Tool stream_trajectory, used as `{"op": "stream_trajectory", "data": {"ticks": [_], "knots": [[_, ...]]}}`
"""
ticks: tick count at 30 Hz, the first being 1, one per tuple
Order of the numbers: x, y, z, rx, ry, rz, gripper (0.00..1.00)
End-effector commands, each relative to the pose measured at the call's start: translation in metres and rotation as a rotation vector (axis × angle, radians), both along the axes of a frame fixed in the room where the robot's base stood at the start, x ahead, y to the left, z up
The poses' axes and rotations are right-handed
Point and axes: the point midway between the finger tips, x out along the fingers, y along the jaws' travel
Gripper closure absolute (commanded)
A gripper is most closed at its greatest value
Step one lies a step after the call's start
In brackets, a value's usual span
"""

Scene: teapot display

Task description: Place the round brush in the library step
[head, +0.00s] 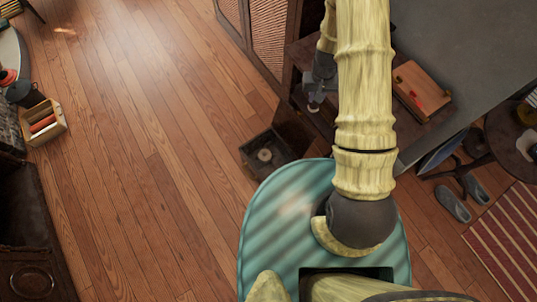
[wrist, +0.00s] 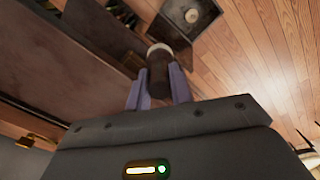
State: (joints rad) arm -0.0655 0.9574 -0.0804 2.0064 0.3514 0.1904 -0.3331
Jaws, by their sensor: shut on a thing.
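My gripper (wrist: 160,88) is shut on a dark cylinder with a pale end, which I take to be the round brush (wrist: 158,72). The brush sticks out beyond the two grey-purple fingers. In the head view my gripper (head: 318,98) is beside the dark table's edge, partly hidden by my arm. A dark, open box-like wooden piece (head: 250,155), probably the library step, stands on the floor below and left of it. A small round pale thing lies inside. The same piece shows beyond the brush in the wrist view (wrist: 208,22), apart from it.
The dark table (head: 445,128) beside my gripper bears a wooden box (head: 420,82) with a red item. Slippers (head: 453,206) and a striped rug (head: 505,235) lie at right. A crate of rolls (head: 57,130) stands far left. The floor (head: 150,120) between is mostly clear.

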Motion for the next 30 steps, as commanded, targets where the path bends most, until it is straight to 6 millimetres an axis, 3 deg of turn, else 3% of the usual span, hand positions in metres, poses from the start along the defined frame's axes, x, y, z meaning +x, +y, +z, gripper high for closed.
{"op": "stream_trajectory", "data": {"ticks": [30], "knots": [[-0.008,0.046,-0.228,-0.006,0.003,0.238,1.00]]}}
